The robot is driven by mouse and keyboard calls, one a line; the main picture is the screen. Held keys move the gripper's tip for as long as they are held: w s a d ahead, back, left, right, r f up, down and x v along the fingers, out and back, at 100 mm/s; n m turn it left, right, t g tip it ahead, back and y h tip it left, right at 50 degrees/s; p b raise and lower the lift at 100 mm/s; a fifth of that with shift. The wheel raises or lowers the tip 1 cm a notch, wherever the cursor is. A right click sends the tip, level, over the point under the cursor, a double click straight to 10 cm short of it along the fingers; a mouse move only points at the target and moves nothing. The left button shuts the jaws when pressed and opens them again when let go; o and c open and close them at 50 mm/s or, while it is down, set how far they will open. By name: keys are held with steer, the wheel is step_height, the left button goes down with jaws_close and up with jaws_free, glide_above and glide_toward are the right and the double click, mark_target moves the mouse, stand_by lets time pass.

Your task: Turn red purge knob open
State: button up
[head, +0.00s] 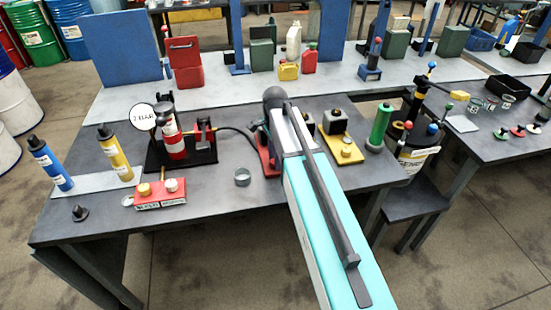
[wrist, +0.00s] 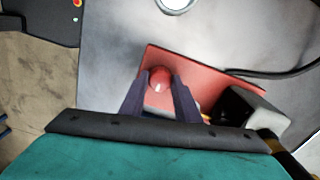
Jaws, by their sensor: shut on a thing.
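The red purge knob (wrist: 160,77) shows in the wrist view, on a red base plate (wrist: 205,70). My gripper (wrist: 159,88) comes down over it with one dark finger on each side, shut on the knob. In the head view the red plate (head: 265,160) shows at its left edge beside my arm. The knob and my fingertips are hidden there behind my arm. I cannot tell how far the knob is turned.
A dark hose (head: 237,131) runs from the pump stand (head: 182,155) toward the red plate. A dark block with a light top (wrist: 250,108) sits close right of my fingers.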

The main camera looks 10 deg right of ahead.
stand_by(0.4)
steer(key=o, duration=1)
steer(key=shift+o, duration=0.2)
steer(key=shift+r, duration=0.2)
step_height(320, 180, up, 13)
steer(key=b, duration=0.3)
steer(key=shift+r, duration=0.2)
